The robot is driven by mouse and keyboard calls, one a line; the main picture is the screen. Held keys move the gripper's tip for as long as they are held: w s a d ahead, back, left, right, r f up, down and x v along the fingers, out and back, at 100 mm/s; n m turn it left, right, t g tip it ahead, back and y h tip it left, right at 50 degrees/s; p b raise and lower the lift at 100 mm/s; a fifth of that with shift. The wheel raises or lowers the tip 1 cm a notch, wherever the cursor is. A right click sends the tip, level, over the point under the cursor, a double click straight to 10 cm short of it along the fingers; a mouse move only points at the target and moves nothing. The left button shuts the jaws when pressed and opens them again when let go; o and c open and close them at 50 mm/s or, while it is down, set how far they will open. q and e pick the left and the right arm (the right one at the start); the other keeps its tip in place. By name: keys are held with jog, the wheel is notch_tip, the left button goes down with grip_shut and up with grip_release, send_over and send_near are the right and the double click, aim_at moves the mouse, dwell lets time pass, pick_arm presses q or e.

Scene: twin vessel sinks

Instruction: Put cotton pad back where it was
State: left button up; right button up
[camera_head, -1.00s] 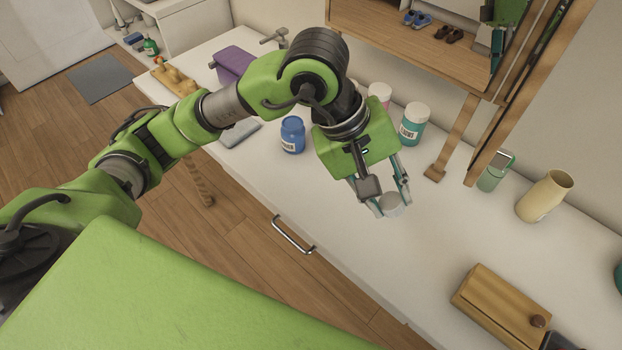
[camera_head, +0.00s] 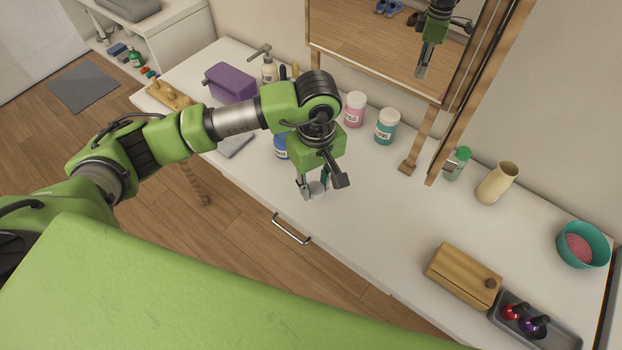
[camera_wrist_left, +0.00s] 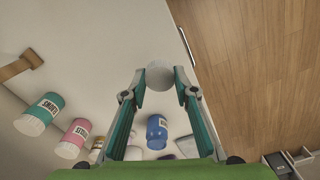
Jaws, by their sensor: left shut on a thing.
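A small pale round cotton pad (camera_head: 317,188) is between the fingertips of my left gripper (camera_head: 314,187), just above or at the white counter; I cannot tell if it touches. In the left wrist view, the pad (camera_wrist_left: 160,74) sits as a whitish disc between the two fingertips of my left gripper (camera_wrist_left: 160,88), which is shut on it. A blue jar (camera_head: 280,146) stands just behind the gripper, partly hidden by it; it also shows in the left wrist view (camera_wrist_left: 157,132). My right gripper is not in view.
A pink jar (camera_head: 354,110) and a teal jar (camera_head: 387,127) stand towards the wall. A framed mirror (camera_head: 380,50) rises behind. A wooden box (camera_head: 463,276), cream vase (camera_head: 497,184) and teal bowl (camera_head: 584,246) are to the right. The counter (camera_head: 385,220) right of the gripper is clear.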

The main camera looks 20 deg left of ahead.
pick_arm(q)
jog(key=w+a+f, duration=0.1)
jog(key=w+f, duration=0.1)
jog(key=w+f+p, duration=0.1)
jog(key=f, duration=0.1)
jog(key=w+a+f+p, duration=0.1)
jog(key=w+f, duration=0.1)
jog(key=shift+w+a+f, duration=0.3)
notch_tip(320, 180, down, 3)
jog(key=shift+r, duration=0.1)
jog(key=shift+f, duration=0.25)
jog(key=o, duration=1)
jog(key=shift+r, duration=0.1)
